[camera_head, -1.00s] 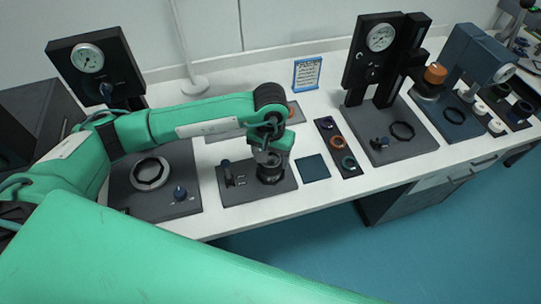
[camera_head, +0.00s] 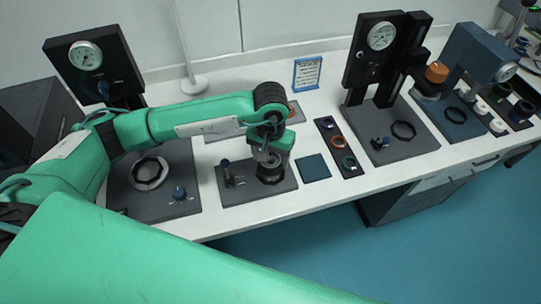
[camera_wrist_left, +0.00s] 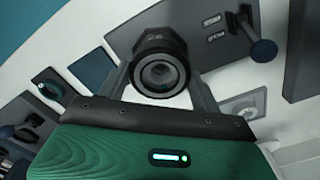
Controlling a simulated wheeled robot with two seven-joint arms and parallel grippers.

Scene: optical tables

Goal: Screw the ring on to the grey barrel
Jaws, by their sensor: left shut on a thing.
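In the head view my left gripper (camera_head: 268,158) points down over a dark base plate (camera_head: 230,191), at a dark round part standing on its right half. In the left wrist view the two fingers (camera_wrist_left: 158,88) are shut on opposite sides of a dark ring (camera_wrist_left: 160,73) with a round bore, seen from above. The barrel (camera_head: 270,176) is mostly hidden under the gripper, and its grey tone is hard to make out. I cannot tell how far the ring sits on its thread. My right gripper is not in view.
A small lever (camera_head: 227,173) stands at the left of the plate. A dark square mat (camera_head: 314,168) and a tray with coloured rings (camera_head: 337,141) lie to the right. Gauge stands (camera_head: 383,70) are farther right and at left (camera_head: 95,65). The white table's front edge is near.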

